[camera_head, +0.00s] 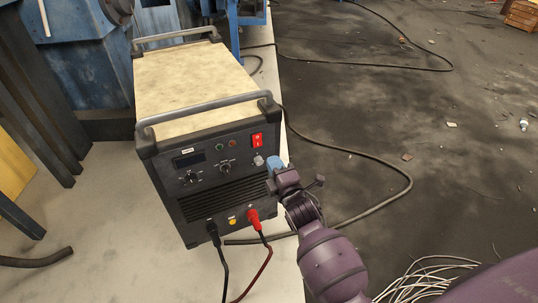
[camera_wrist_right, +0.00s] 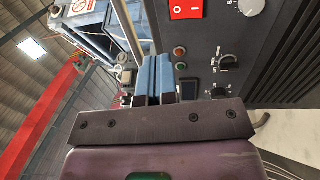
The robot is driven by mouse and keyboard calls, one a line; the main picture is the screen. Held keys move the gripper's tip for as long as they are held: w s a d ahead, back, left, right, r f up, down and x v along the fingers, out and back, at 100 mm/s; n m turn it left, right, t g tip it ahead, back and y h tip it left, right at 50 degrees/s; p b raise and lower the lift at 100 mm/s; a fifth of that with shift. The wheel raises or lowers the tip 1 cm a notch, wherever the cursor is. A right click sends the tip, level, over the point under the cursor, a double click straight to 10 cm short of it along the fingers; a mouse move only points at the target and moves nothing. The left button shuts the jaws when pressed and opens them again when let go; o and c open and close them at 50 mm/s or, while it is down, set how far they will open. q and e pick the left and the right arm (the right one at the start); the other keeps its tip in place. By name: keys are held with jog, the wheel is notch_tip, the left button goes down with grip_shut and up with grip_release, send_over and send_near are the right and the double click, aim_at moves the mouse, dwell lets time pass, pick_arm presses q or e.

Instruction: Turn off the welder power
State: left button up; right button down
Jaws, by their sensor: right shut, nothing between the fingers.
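The welder (camera_head: 205,150) is a black box with a cream top and bar handles, standing on a pale floor strip. Its red power rocker switch (camera_head: 257,139) is at the upper right of the front panel. The switch also shows at the top edge of the right wrist view (camera_wrist_right: 186,8), partly cut off. My right gripper (camera_head: 273,162) is just below and right of the switch, by the panel's right edge, and looks apart from the switch. Its blue fingers (camera_wrist_right: 154,76) are shut together and empty. My left gripper is not in view.
Knobs (camera_head: 225,168), a small display (camera_head: 189,160) and a red cable plug (camera_head: 253,217) are on the panel. A dark cable (camera_head: 390,165) loops over the floor at right. Blue machinery (camera_head: 85,50) stands behind at left. The dark floor at right is mostly open.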

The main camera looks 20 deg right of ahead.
jog(key=shift+s+r, duration=0.15)
jog(key=shift+s, duration=1.35)
jog(key=s+d+f+m+g+p, duration=0.1)
jog(key=s+f+m+g, duration=0.3)
jog(key=s+m, duration=0.4)
jog(key=s+d+f+m+g+p, duration=0.1)
jog(key=s+d+f+m+g, duration=0.3)
jog(key=s+m, duration=0.5)
jog(key=s+f, duration=0.1)
jog(key=s, duration=0.9)
jog(key=shift+s+d+f+h+p, duration=0.2)
jog(key=shift+s+h+p, duration=0.1)
jog(key=shift+s, duration=0.1)
